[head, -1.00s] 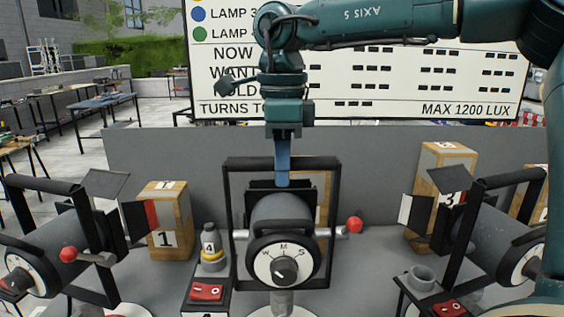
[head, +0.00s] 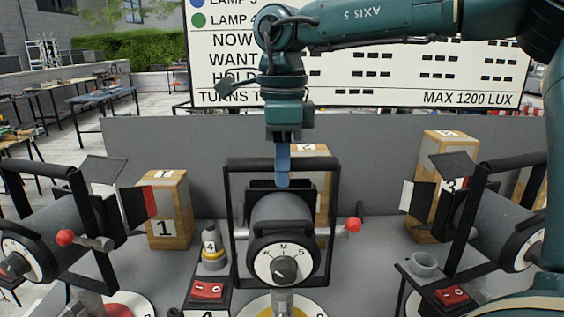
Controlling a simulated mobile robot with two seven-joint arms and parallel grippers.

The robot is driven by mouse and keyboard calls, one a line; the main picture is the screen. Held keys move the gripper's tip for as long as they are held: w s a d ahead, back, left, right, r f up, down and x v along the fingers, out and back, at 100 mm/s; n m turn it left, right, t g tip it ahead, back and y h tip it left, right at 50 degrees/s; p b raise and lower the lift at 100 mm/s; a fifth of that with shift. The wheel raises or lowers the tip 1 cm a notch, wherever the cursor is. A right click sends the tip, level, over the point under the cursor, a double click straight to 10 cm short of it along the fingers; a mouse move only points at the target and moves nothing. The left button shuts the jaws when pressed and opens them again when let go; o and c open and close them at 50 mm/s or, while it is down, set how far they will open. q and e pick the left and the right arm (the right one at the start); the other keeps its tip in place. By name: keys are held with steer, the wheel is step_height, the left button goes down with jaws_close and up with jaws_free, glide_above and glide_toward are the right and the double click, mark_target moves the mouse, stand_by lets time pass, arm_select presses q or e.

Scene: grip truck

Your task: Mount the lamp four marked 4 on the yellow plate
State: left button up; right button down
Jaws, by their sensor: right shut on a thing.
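My right gripper (head: 282,181) comes down from above with its blue fingers shut on the top of the middle lamp (head: 282,225). The lamp is a dark grey drum in a black square yoke, with a dial facing me and a red-tipped side handle. It hangs upright. A short grey stem (head: 281,299) shows below the yoke, in front of the yellow plate (head: 300,310), a yellow disc with a white rim at the bottom edge. Whether the stem is in the plate's socket cannot be told. I see no 4 on the lamp itself. My left gripper is out of view.
Similar lamps stand left (head: 40,240) and right (head: 490,235). Close left of the held lamp are a small grey-and-yellow post marked 4 (head: 211,246) and a red switch (head: 208,290). Wooden blocks (head: 168,210) stand before a grey panel (head: 150,140).

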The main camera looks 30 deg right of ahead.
stand_by(0.7)
steer(key=c, duration=1.3)
jaws_free()
steer(key=shift+o, duration=0.6)
steer(key=shift+s+f, duration=0.1)
steer(key=shift+f, duration=0.15)
step_height(320, 180, up, 14)
steer(key=p, duration=0.1)
steer(key=shift+f+p, duration=0.25)
steer(key=shift+p, duration=0.15)
